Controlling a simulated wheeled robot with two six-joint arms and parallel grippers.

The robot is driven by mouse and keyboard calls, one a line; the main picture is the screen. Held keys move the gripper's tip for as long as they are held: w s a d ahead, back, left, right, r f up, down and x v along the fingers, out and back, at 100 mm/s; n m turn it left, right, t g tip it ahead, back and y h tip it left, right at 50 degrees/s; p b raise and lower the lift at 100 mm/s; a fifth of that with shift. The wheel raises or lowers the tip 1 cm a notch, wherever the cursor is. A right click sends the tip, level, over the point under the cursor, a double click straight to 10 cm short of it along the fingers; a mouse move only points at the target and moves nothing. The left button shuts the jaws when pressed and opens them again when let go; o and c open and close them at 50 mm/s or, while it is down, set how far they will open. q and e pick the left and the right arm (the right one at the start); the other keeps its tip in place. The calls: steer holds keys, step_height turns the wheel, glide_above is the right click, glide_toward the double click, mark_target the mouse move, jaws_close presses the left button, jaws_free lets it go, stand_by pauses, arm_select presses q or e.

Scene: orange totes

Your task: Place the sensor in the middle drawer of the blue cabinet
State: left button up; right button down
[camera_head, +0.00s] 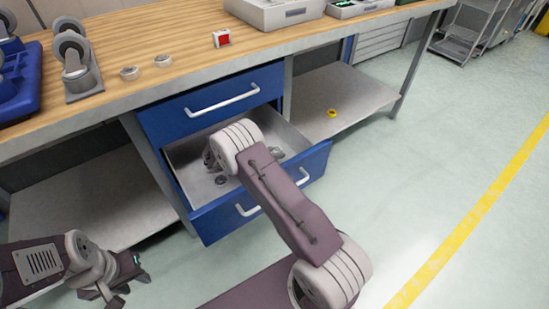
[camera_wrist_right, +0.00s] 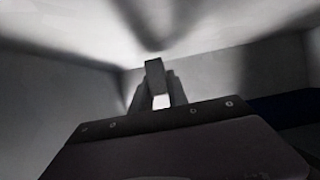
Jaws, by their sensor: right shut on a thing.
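The blue cabinet (camera_head: 175,118) stands under the workbench. Its middle drawer (camera_head: 213,222) is pulled open, with a blue front and a grey inside. My right arm reaches down into this drawer. In the head view, the arm hides most of my right gripper. In the right wrist view, my right gripper (camera_wrist_right: 157,98) is shut on a small grey block, the sensor (camera_wrist_right: 155,74), with pale drawer walls around it. The dim picture hides its details. My left gripper (camera_head: 117,278) is open and empty at the lower left, low in front of the bench.
The closed top drawer (camera_head: 212,100) overhangs the back of the open one. On the wooden worktop (camera_head: 180,45) are a red and white item (camera_head: 221,38), two metal rings, a caster and grey trays. A yellow ring (camera_head: 332,113) lies on the lower shelf.

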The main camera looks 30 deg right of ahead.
steer(key=shift+f, duration=0.8)
steer(key=shift+r, duration=0.1)
arm_select(q)
steer(key=shift+f, duration=0.3)
steer(key=shift+f, duration=0.1)
arm_select(e)
steer(key=shift+f, duration=0.2)
steer(key=c, duration=1.3)
jaws_free()
steer(key=shift+r, duration=0.1)
arm_select(q)
steer(key=shift+f, duration=0.1)
